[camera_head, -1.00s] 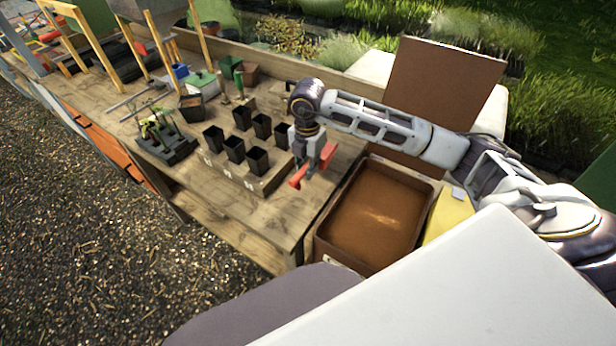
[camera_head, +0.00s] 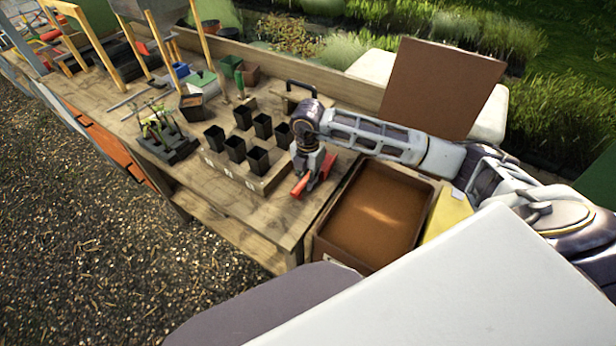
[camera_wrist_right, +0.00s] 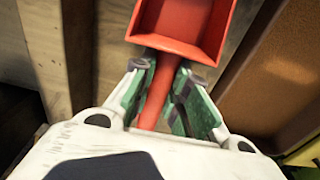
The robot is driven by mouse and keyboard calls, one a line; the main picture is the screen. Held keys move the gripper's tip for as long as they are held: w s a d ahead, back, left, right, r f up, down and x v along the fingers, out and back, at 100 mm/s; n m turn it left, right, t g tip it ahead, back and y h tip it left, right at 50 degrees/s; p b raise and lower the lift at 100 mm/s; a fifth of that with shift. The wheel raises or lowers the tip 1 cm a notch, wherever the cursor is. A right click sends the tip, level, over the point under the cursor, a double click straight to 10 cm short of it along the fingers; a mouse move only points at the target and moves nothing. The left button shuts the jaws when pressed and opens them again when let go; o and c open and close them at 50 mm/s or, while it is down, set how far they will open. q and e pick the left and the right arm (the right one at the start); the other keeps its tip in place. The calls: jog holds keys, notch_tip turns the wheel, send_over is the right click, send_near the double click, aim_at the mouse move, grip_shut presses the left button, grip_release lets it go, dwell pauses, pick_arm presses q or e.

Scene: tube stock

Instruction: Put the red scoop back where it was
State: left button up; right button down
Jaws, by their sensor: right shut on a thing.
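The red scoop (camera_head: 302,185) is at the right end of the wooden bench, between the tray of black pots and the brown soil bin. My right gripper (camera_head: 314,178) points down and is shut on its handle. In the right wrist view the scoop (camera_wrist_right: 183,28) has its open pan beyond the fingertips, and its handle runs between the green finger pads of the gripper (camera_wrist_right: 163,95). The scoop is at or close above the bench top; I cannot tell whether it touches. My left gripper is not in view.
A wooden tray (camera_head: 237,176) with several black pots (camera_head: 235,148) stands left of the gripper. The soil bin (camera_head: 428,205) is on the right. A board with a black handle (camera_head: 300,86) lies behind the arm. Bare bench (camera_head: 290,222) shows in front.

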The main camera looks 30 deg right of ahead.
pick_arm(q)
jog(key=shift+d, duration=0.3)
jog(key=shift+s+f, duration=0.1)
pick_arm(e)
jog(key=shift+f, duration=0.15)
jog(key=c, duration=1.7)
grip_release()
jog(key=shift+c, duration=0.2)
jog(key=o, duration=0.4)
jog(key=shift+c, duration=0.2)
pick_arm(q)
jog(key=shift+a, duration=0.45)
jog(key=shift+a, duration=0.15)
pick_arm(e)
jog(key=shift+r, duration=0.2)
